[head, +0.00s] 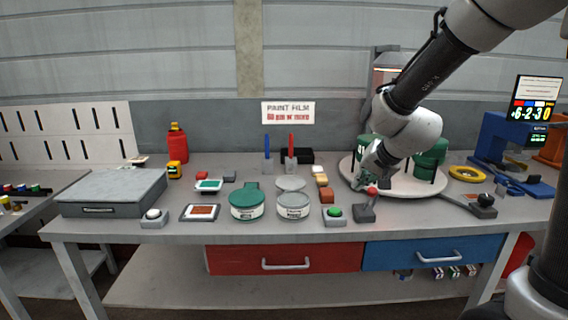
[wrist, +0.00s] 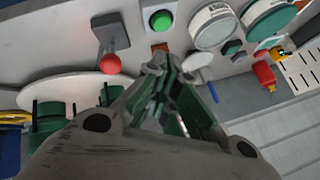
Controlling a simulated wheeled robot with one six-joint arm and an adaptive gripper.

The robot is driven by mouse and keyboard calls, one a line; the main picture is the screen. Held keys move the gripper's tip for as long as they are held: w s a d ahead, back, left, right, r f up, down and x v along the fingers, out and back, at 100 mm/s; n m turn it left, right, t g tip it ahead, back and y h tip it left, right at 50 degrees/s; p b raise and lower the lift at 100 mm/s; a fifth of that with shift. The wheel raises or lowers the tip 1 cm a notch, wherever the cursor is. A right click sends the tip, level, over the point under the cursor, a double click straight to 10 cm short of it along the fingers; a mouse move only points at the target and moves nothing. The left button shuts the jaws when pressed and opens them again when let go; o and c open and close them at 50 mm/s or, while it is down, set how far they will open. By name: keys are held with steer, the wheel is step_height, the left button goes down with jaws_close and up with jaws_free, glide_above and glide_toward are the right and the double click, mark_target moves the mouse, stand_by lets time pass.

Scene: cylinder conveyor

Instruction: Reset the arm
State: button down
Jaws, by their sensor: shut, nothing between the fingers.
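My gripper (head: 368,172) hangs at the end of my arm over the left part of the round white turntable (head: 399,188), close behind the red-knobbed lever (head: 370,196). In the wrist view my gripper (wrist: 157,62) has its fingertips together with nothing between them. The lever's red ball (wrist: 110,64) lies to the left of the fingertips there, apart from them. Green cylinders (head: 430,152) stand on the turntable, partly hidden behind my arm. The green button (wrist: 161,20) shows above the fingertips in the wrist view.
A green-lidded can (head: 247,204) and a grey can (head: 293,205) stand at the table's front middle. Behind them are a red-and-blue pair of upright tools (head: 291,148). A blue press-like device (head: 496,140) and yellow tape roll (head: 464,173) are at right.

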steer(key=s+d+r+n+g, duration=0.1)
steer(key=s+d, duration=0.3)
steer(key=s, duration=0.5)
steer(key=s+d+r+n+g+h, duration=0.1)
steer(key=s+d+r, duration=0.3)
steer(key=s, duration=0.5)
steer(key=s+d+r+n+g+h, duration=0.1)
steer(key=s+d+r+n, duration=0.1)
steer(key=s, duration=0.8)
steer(key=d+r, duration=0.1)
steer(key=d, duration=0.1)
steer(key=shift+d+n, duration=0.3)
steer(key=shift+n, duration=0.1)
